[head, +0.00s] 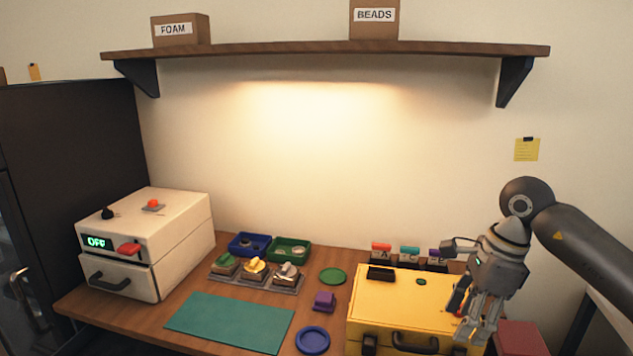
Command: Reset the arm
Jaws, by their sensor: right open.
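My right arm comes in from the right edge of the head view. Its gripper (470,325) points down over the right part of a yellow case (385,296) and hides some of it. The gripper is open and nothing shows between its fingers. I cannot tell whether the fingertips touch the case. My left gripper is not in view.
A white box (180,240) with an "OFF" display stands at the left. A green mat (228,322), blue tray (248,243), green tray (290,250), purple block (323,301) and blue ring dish (312,341) occupy the table. A shelf (320,49) hangs above.

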